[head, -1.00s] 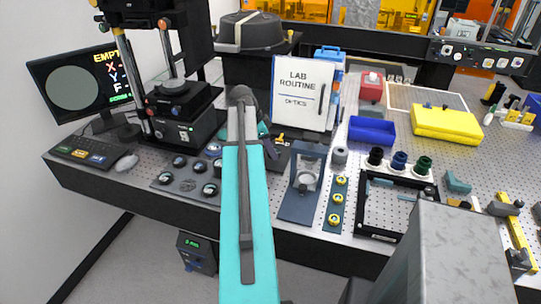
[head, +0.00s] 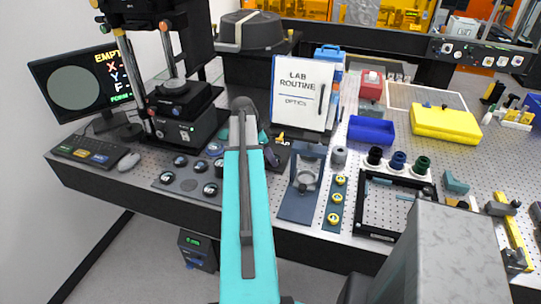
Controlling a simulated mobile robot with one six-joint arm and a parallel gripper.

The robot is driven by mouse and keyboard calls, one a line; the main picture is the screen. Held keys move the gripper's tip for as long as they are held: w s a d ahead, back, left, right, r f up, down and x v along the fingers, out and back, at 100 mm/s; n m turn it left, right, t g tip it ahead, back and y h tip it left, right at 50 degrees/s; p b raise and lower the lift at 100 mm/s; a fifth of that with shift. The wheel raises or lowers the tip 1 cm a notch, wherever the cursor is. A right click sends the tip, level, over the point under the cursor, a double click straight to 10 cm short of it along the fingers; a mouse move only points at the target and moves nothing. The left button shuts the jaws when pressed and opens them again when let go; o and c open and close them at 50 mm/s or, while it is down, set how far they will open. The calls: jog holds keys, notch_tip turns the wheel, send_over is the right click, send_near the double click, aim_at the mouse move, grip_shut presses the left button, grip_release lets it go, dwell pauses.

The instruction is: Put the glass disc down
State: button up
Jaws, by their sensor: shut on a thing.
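My teal arm (head: 247,215) reaches up the middle of the head view and bends at a dark joint near the bench. Its fingertips are hidden behind my own arm; only a small dark part, perhaps of my wrist, shows at its right side. I cannot make out a glass disc in a grip. A dark tray (head: 175,185) with several round, shiny pieces lies left of my arm. The interferometer (head: 180,125) stands behind it with a round stage. The monitor (head: 82,95) shows a grey circle and the word EMPTY.
Right of my arm are a blue-grey stand with a clear round part (head: 305,180), a strip with yellow rings (head: 337,203) and a black frame (head: 378,234). Behind stand a LAB ROUTINE board (head: 302,95), a blue bin (head: 371,131) and a yellow case (head: 446,122). Some perforated bench top is bare at the right.

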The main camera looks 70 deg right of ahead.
jog(key=o, duration=0.9)
jog(key=shift+r, duration=0.2)
jog(key=shift+b+v, duration=1.45)
jog(key=shift+v, duration=4.45)
jog(key=shift+a, duration=0.1)
